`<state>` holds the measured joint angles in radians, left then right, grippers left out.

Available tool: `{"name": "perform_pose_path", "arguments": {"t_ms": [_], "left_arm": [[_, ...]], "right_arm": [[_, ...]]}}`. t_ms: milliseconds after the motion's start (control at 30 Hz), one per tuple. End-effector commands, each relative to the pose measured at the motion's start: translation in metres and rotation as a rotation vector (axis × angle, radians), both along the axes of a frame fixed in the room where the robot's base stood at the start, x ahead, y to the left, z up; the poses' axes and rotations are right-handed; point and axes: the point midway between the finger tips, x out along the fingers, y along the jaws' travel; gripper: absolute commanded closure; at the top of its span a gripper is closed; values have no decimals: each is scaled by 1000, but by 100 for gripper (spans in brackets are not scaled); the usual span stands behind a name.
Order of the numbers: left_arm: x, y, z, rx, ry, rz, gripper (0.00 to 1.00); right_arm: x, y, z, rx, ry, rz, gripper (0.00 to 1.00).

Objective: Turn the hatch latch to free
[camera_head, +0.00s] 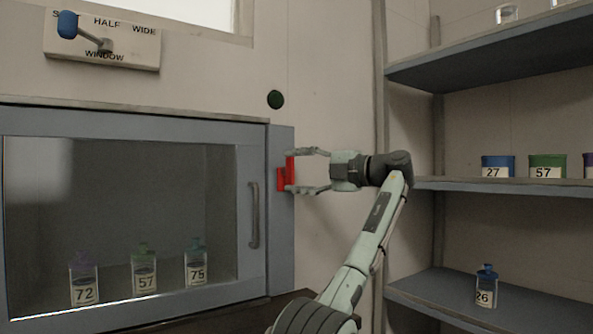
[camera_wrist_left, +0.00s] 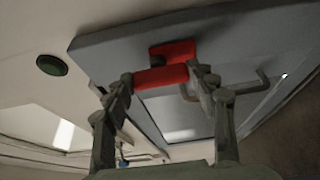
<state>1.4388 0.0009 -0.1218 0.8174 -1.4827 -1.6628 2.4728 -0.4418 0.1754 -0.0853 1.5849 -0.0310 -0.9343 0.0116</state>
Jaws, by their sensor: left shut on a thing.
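The red hatch latch (camera_head: 282,179) sits on the grey frame at the right side of the glass hatch (camera_head: 253,150). Its red bar stands upright in the head view. My left gripper (camera_head: 299,172) reaches it from the right and is shut on the bar. In the left wrist view, the latch (camera_wrist_left: 172,50) shows a red base on the grey frame and a bar held between the two fingertips of my left gripper (camera_wrist_left: 160,78). My right gripper is not in view.
The hatch handle (camera_head: 254,215) stands left of the latch. Jars 72 (camera_head: 84,280), 57 (camera_head: 145,269) and 75 (camera_head: 196,264) show behind the glass. A green button (camera_head: 275,99) and a window lever (camera_head: 68,25) are above. Shelves (camera_head: 480,186) with containers stand right.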

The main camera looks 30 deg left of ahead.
Motion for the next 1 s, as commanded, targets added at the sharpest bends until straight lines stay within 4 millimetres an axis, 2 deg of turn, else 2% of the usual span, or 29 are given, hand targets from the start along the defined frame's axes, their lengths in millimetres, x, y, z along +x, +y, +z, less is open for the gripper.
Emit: {"name": "perform_pose_path", "arguments": {"t_ms": [267, 300, 433, 767, 867, 1000], "left_arm": [[0, 0, 0, -1, -4, -1, 72], [0, 0, 0, -1, -4, -1, 39], [0, 0, 0, -1, -3, -1, 22], [0, -2, 0, 0, -2, -1, 22], [1, -10, 0, 0, -2, -3, 22], [1, -35, 1, 1, -2, -5, 22]], "right_arm": [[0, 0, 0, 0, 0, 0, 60], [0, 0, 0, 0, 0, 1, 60], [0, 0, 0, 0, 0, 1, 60], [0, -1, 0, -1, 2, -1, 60], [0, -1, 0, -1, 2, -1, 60], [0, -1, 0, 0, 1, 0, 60]]}}
